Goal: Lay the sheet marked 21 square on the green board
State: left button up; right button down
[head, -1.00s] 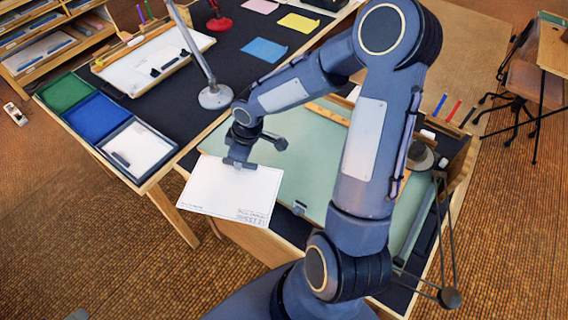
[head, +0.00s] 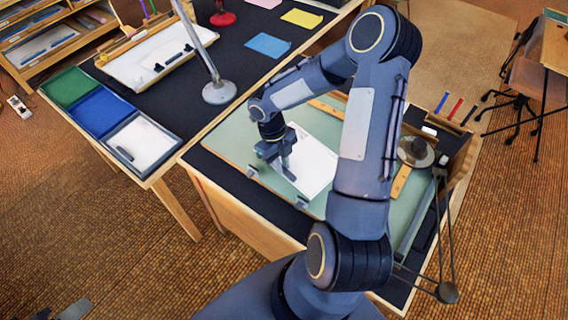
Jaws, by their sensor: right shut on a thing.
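A white sheet (head: 316,166) is over the pale green board (head: 228,136), near its middle, its edges running roughly along the board's edges. Its number cannot be read here. My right gripper (head: 287,172) is shut on the sheet's near left part and covers some of it. I cannot tell whether the sheet touches the board. My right arm hides part of the board's right side. Grey tips at the bottom left edge look like my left gripper (head: 62,311); they are mostly cut off.
Small clips (head: 252,171) sit on the board's near edge. A wooden straightedge (head: 327,108) lies along its far side. A round grey weight (head: 415,152) stands at the right. A lamp base (head: 219,92) stands on the dark table to the left.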

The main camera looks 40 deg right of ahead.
aim_at(283, 186)
jog(key=shift+s+d+n, duration=0.15)
jog(key=shift+n, duration=0.45)
jog(key=shift+s+d+f+n+b, duration=0.1)
jog(key=shift+f+n+b, duration=0.25)
jog(key=shift+f, duration=0.25)
notch_tip(283, 186, down, 4)
jog(key=b, duration=0.4)
jog(key=shift+r, duration=0.15)
jog(key=shift+a, duration=0.4)
jog(key=shift+s+a, duration=0.25)
jog(key=shift+a, duration=0.3)
jog(key=shift+f, duration=0.35)
jog(key=c, duration=1.3)
grip_release()
